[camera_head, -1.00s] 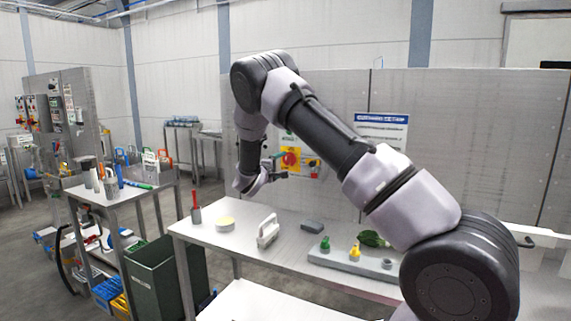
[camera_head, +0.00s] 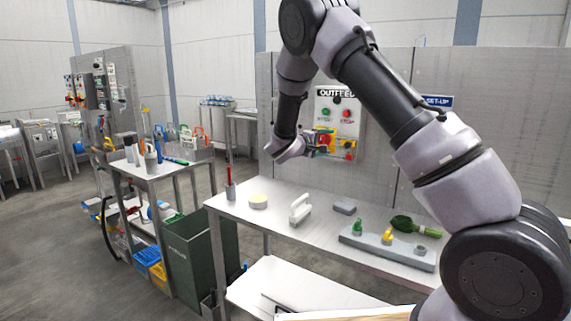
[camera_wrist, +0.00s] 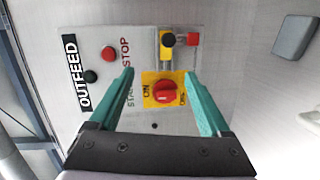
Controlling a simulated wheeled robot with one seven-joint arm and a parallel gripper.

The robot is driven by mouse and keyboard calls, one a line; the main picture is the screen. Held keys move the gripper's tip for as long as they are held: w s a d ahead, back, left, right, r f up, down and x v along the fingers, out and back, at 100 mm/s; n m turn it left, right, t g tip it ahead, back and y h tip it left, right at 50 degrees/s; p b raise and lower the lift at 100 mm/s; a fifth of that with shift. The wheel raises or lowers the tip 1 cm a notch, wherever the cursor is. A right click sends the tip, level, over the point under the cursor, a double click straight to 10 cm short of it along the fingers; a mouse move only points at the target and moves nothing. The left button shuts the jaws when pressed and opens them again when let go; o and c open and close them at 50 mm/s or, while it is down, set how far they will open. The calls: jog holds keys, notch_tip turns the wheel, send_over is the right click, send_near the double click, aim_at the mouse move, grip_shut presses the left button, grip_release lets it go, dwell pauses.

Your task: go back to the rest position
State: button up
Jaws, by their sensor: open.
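My gripper (camera_head: 317,147) is in front of the outfeed control panel (camera_head: 352,106) on the grey wall, above the steel table. In the wrist view my gripper (camera_wrist: 168,82) is open, its two green fingers spread either side of a red rotary switch (camera_wrist: 165,92) on a yellow plate. Nothing is between the fingers. The switch lies beyond the fingertips; I cannot tell the exact gap. The panel also has a green button (camera_wrist: 90,76), a red button (camera_wrist: 108,53) and a black knob (camera_wrist: 168,40). In the head view my arm crosses in front of the wall.
A tool cart (camera_head: 150,172) is further left.

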jog(key=s+d+r+m+g+y, duration=0.35)
jog(key=s+d, duration=0.35)
jog(key=s, duration=0.4)
jog(key=s+d+r+m+g+y, duration=0.2)
jog(key=s+d+r+m+g, duration=0.4)
jog(key=s, duration=0.4)
jog(key=s+a+r+m+t+y, duration=0.1)
jog(key=s+a+r+t+y, duration=0.1)
jog(key=s, duration=0.8)
jog(key=s+a+r+m+t+y, duration=0.1)
jog(key=s+a+r+t+y, duration=0.2)
jog(key=s, duration=0.7)
jog(key=a+r+y, duration=0.1)
jog(key=a+y, duration=0.1)
jog(key=y, duration=0.1)
jog(key=shift+s+r+m, duration=0.15)
jog(key=shift+r+m, duration=0.15)
jog(key=shift+m, duration=0.05)
jog(key=shift+a+y, duration=0.1)
jog(key=shift+y, duration=0.15)
